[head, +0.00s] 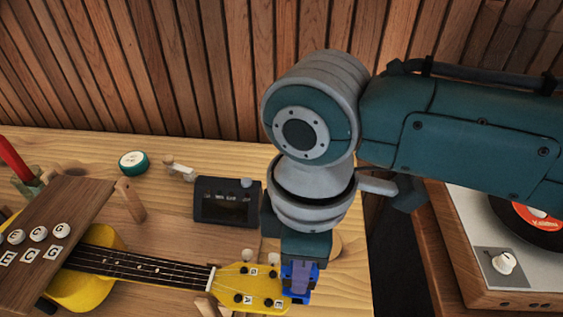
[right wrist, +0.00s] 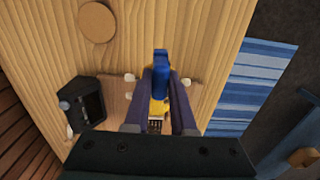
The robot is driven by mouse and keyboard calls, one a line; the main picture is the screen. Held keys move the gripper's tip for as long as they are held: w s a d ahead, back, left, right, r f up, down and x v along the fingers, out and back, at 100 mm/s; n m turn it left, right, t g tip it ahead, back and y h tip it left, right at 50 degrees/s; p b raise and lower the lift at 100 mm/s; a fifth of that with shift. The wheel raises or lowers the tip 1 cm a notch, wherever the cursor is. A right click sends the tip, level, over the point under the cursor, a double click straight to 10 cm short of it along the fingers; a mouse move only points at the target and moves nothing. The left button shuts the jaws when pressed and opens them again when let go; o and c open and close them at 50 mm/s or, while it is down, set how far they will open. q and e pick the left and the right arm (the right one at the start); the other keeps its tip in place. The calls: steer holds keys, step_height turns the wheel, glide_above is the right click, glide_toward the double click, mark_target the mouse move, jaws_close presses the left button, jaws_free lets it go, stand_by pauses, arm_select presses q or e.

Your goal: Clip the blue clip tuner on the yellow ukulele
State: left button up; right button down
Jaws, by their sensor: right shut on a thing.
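The yellow ukulele (head: 255,284) lies with its neck pointing right in the head view. Its headstock carries white pegs and letter labels. The blue clip tuner (head: 298,283) is at the headstock's right end. My right gripper (head: 301,268) points down and is shut on the tuner. In the right wrist view the tuner (right wrist: 161,68) sits between the fingertips (right wrist: 161,88), with a bit of yellow headstock (right wrist: 158,107) showing between the fingers. I cannot tell whether the tuner's jaws are around the headstock edge or only beside it. My left gripper is not in view.
A dark wooden panel with labelled white knobs (head: 50,215) covers part of the ukulele's body. A black box with a display (head: 228,203) stands behind the neck. A green round tin (head: 133,163) is farther back. A record player (head: 478,235) stands at right, beyond the table edge.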

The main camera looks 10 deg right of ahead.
steer(key=shift+w+a, duration=0.15)
steer(key=shift+a, duration=0.45)
stand_by(0.5)
steer(key=c, duration=0.7)
jaws_free()
